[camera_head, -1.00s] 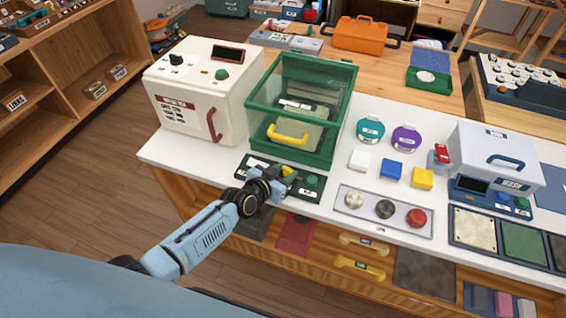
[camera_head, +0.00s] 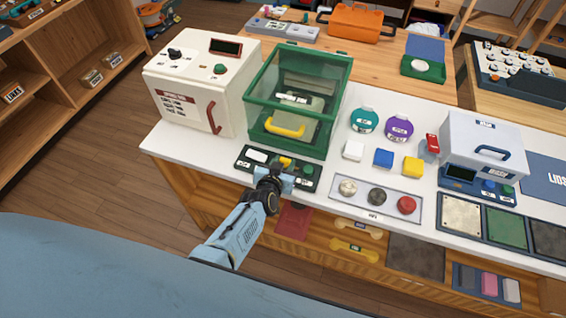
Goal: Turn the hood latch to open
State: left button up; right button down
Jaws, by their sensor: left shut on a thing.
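The green-framed glass hood (camera_head: 258,115) stands at the left middle of the white counter, with a yellow handle (camera_head: 286,127) on its front. In front of it lies a dark green control panel (camera_head: 243,166) with a white label, a small yellow latch (camera_head: 285,161) and a green button (camera_head: 308,169). My left gripper (camera_head: 284,174) is at the panel, shut on the yellow latch; its fingers hide part of the latch. The latch's exact angle is hard to tell. My right gripper is out of view.
A white machine with a red handle (camera_head: 213,117) stands left of the hood. Right of the panel is a tray with three knobs (camera_head: 377,196). Coloured blocks (camera_head: 383,158) and two round jars (camera_head: 398,128) sit behind it. A white box (camera_head: 480,137) stands farther right.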

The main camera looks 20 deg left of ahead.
pick_arm(q)
jog(key=o, duration=1)
jog(key=shift+s+r, duration=0.15)
jog(key=shift+s, duration=0.2)
jog(key=p+v, duration=0.3)
jog(key=v, duration=0.9)
jog(key=shift+s+r, duration=0.2)
jog(key=shift+s, duration=0.1)
